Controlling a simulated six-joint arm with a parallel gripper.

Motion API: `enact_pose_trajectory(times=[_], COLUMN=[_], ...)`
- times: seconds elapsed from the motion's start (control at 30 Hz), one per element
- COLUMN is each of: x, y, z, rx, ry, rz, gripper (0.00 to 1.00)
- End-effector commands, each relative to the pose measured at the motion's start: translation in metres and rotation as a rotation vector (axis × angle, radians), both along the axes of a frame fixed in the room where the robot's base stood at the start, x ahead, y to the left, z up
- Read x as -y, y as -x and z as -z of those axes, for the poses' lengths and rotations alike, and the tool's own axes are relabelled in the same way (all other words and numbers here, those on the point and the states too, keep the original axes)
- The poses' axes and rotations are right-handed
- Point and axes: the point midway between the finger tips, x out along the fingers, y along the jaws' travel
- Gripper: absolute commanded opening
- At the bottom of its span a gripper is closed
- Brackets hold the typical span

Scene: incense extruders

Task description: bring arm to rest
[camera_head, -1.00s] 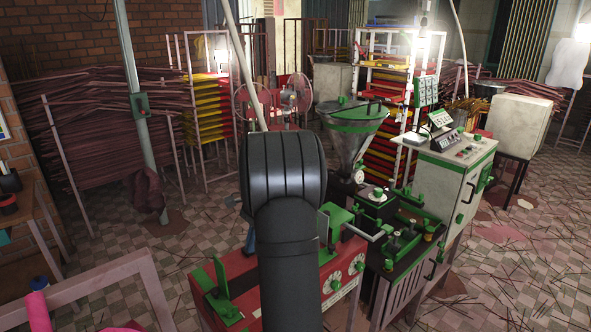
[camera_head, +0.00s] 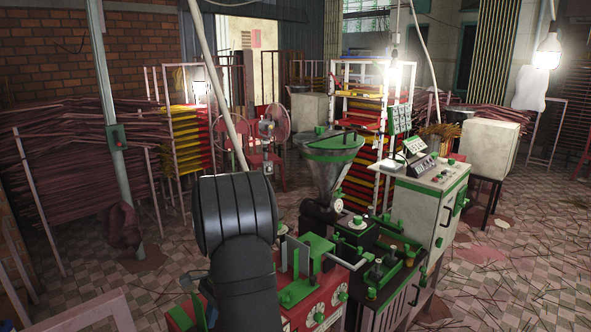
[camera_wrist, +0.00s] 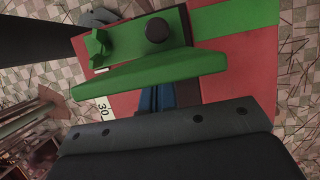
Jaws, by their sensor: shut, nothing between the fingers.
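My dark arm rises in front of the red and green extruder bench in the head view, hiding part of it. In the wrist view, my gripper (camera_wrist: 163,98) shows as narrow blue fingers close together beyond the dark wrist body, shut and empty. The fingers are over the red machine top (camera_wrist: 240,73), next to a long green bar (camera_wrist: 150,73) that partly covers them. I cannot tell whether they touch it. In the head view the gripper is mostly hidden behind my arm.
A hopper machine (camera_head: 329,160) stands behind the red bench (camera_head: 318,300). A control cabinet (camera_head: 428,200) stands to its right. Racks of trays (camera_head: 190,140), fans (camera_head: 275,125) and a slanted pole line the back. Open tiled floor (camera_head: 520,270) lies at right, with scattered sticks.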

Motion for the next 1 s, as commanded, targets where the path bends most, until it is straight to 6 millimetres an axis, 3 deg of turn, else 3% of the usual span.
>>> enact_pose_trajectory(times=[0.3,0.7,0.87,1.0], x=[0.007,0.001,0.022,0.034], y=[-0.008,-0.001,-0.023,-0.035], z=[0.000,0.000,-0.003,-0.025], rx=[0.001,0.000,-0.001,0.003], ry=[-0.001,0.000,-0.001,-0.002], rz=[0.000,0.001,0.005,0.001], gripper=[0.00,0.00,0.00,0.00])
